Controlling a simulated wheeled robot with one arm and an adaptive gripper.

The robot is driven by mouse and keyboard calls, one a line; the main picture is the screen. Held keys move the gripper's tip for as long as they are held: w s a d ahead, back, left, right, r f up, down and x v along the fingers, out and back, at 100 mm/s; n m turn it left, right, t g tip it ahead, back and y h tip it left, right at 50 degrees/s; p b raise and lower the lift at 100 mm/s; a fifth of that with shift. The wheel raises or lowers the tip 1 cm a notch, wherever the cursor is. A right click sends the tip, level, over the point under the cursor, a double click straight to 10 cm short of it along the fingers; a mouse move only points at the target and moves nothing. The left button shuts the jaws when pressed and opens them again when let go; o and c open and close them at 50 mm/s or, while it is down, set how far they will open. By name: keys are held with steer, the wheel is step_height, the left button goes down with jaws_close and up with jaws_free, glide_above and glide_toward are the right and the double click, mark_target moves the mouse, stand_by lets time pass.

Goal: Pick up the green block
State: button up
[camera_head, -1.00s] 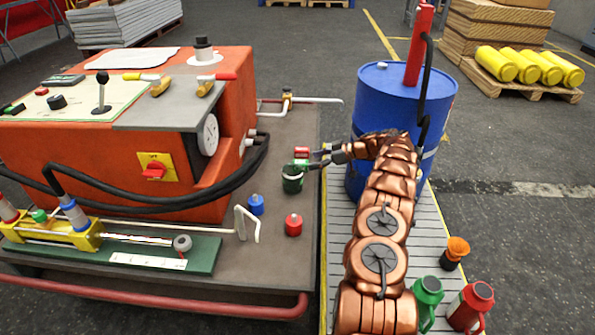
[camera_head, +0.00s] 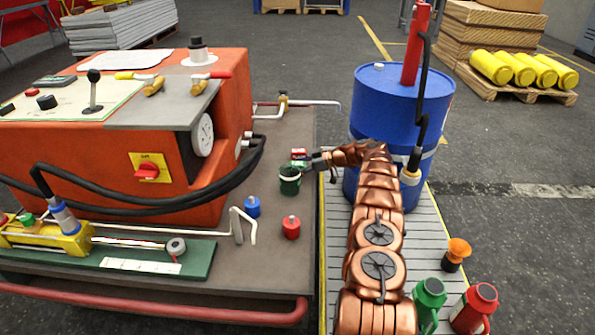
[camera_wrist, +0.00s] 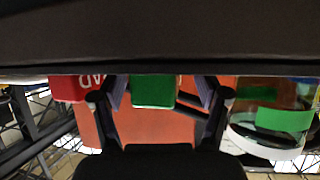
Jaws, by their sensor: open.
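The green block (camera_head: 299,165) lies near the right edge of the cart top, beside a red block (camera_head: 299,153) and behind a dark green cup (camera_head: 289,181). My gripper (camera_head: 312,160) is low at the blocks, reaching in from the right; its fingers are hard to make out there. In the wrist view my gripper (camera_wrist: 162,96) is open, and the green block (camera_wrist: 153,91) shows between its two fingers, with gaps on both sides. The red block (camera_wrist: 68,89) is outside the left finger. The block's upper part is hidden behind a dark band.
The orange machine (camera_head: 222,110) stands left on the cart. Blue (camera_head: 252,207) and red (camera_head: 291,228) weights sit nearer the front. A blue drum (camera_head: 398,110) stands behind my arm. Green (camera_head: 428,299) and red (camera_head: 475,308) bottles stand at the front right.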

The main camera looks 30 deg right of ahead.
steer(key=shift+w, duration=0.1)
steer(key=shift+c, duration=0.3)
steer(key=shift+a, duration=0.1)
steer(key=c, duration=1.3)
